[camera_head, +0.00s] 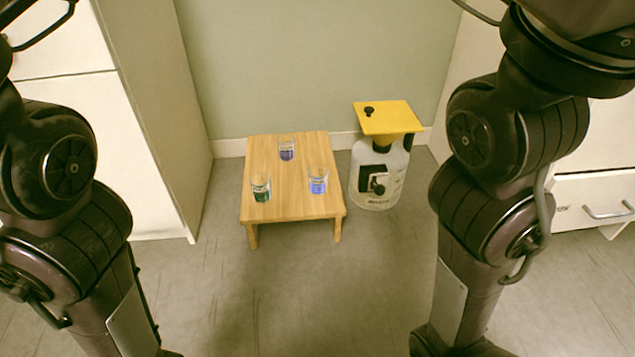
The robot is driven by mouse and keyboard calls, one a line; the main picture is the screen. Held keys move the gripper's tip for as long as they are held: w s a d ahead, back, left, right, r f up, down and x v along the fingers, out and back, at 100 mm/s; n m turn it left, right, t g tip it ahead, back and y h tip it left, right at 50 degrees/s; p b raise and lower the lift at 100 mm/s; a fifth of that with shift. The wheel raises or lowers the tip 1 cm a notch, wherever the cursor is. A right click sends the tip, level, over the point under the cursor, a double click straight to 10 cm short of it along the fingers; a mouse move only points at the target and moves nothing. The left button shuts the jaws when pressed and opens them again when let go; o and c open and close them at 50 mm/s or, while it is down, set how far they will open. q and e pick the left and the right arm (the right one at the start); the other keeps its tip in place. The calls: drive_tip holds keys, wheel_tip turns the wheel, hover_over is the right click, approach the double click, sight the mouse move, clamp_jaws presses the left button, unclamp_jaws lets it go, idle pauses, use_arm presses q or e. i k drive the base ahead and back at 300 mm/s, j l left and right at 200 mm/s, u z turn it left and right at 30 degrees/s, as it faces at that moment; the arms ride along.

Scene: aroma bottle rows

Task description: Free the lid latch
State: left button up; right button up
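A clear, squat container (378,190) stands on the floor to the right of a small wooden table. A flat yellow square lid (390,118) with a black knob (369,111) covers its top. A black latch-like part (377,184) sits on the container's front, with a pale round piece on it. Whether the latch is fastened cannot be told at this size. My two arms come down at the left and right sides of the picture. Neither gripper is in view; both arms run out at the bottom edge.
The low wooden table (290,208) carries a green-filled glass (260,188) and two blue-filled glasses, one at the back (286,149) and one at the right (318,181). White cabinets flank both sides. The floor in front of the table is clear.

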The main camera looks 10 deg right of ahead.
sight(379, 189)
drive_tip(key=i+j+z, duration=0.15)
drive_tip(key=i+j, duration=0.5)
drive_tip(key=i, duration=0.1)
